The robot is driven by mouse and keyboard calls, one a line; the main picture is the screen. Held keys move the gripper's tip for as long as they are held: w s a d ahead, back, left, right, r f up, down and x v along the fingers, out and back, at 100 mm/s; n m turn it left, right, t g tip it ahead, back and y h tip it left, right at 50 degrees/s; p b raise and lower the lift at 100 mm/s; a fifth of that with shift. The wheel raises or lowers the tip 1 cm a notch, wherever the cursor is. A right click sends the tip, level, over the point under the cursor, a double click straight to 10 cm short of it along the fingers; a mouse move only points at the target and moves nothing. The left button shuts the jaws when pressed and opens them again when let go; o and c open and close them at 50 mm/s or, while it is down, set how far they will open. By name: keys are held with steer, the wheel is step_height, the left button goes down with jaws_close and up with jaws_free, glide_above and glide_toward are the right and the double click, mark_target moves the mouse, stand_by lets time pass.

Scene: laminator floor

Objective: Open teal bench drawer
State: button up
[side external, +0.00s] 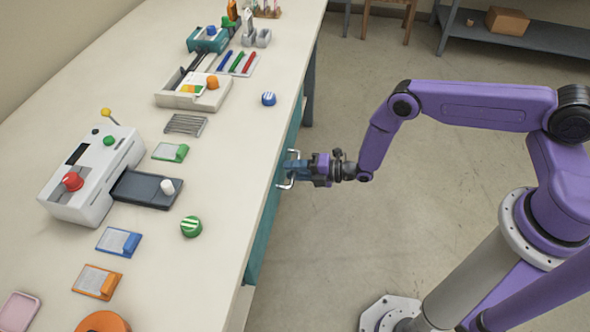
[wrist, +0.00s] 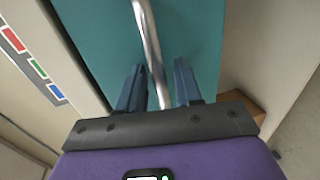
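The teal drawer front (side external: 262,232) is on the side of the bench, under the worktop edge. It fills the upper middle of the wrist view (wrist: 85,40). Its metal bar handle (side external: 286,185) shows in the side view with its ends on either side of my gripper (side external: 288,169). In the wrist view the handle (wrist: 150,40) runs down between the two blue fingers of my gripper (wrist: 158,78). The fingers are apart, with gaps visible beside the bar. The drawer looks shut, though the worktop hides its upper edge in the side view.
A pale bench panel (wrist: 262,50) lies right of the drawer in the wrist view. The floor (side external: 330,250) beside the bench is clear.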

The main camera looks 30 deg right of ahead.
jaws_close()
steer(key=shift+d, duration=0.1)
steer(key=f+v, duration=0.2)
steer(key=v, duration=1.1)
steer(key=s+f+v, duration=0.1)
steer(key=f+v, duration=0.2)
steer(key=v, duration=0.9)
steer(key=shift+s+d, duration=0.2)
steer(key=shift+d, duration=0.45)
steer(key=shift+f, duration=0.1)
jaws_free()
steer(key=shift+d, duration=0.1)
steer(key=v, duration=1.7)
